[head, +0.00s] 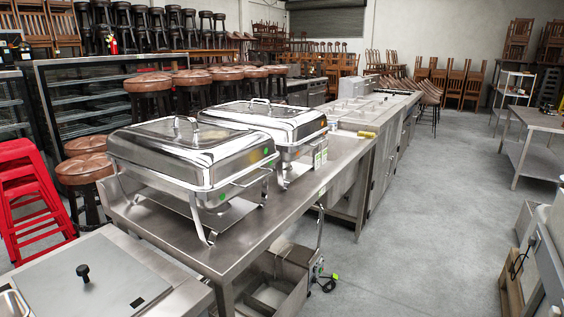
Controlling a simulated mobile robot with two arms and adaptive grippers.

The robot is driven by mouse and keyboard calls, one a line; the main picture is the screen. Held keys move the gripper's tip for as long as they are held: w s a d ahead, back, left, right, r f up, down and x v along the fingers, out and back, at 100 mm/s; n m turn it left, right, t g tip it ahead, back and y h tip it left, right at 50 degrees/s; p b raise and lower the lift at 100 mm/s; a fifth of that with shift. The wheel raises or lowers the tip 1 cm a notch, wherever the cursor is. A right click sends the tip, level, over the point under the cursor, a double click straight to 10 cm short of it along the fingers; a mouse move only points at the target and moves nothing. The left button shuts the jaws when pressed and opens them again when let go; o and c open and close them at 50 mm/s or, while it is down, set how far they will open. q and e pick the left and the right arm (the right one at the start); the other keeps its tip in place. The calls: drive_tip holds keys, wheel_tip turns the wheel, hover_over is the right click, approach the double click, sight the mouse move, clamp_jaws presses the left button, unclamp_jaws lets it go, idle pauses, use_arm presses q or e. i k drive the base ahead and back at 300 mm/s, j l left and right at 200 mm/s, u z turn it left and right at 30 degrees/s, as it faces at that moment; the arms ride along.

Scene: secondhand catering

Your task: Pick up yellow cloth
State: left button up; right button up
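A small yellow item (367,134) lies at the near right edge of the long steel counter, just beyond the second chafing dish. It may be the yellow cloth, but it is too small to tell for sure. Neither of my grippers shows in the head view.
Two steel chafing dishes (190,155) (268,121) stand on a steel table (255,225) in front of me. A steel lidded unit (110,285) is at near left, red stools (30,195) at left. Open grey floor (420,220) runs along the right, with a steel table (540,120) beyond.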

sight(360, 133)
drive_tip(key=i+l+u, duration=0.1)
drive_tip(key=l, duration=0.3)
drive_tip(key=i+l+u, duration=0.1)
drive_tip(key=i+l, duration=0.15)
drive_tip(key=l, duration=0.15)
drive_tip(key=i+l+u, duration=0.15)
drive_tip(key=l, duration=0.25)
drive_tip(key=i+l+u, duration=0.1)
drive_tip(key=l, duration=0.3)
drive_tip(key=i+l+u, duration=0.1)
drive_tip(key=l, duration=0.35)
drive_tip(key=i, duration=0.1)
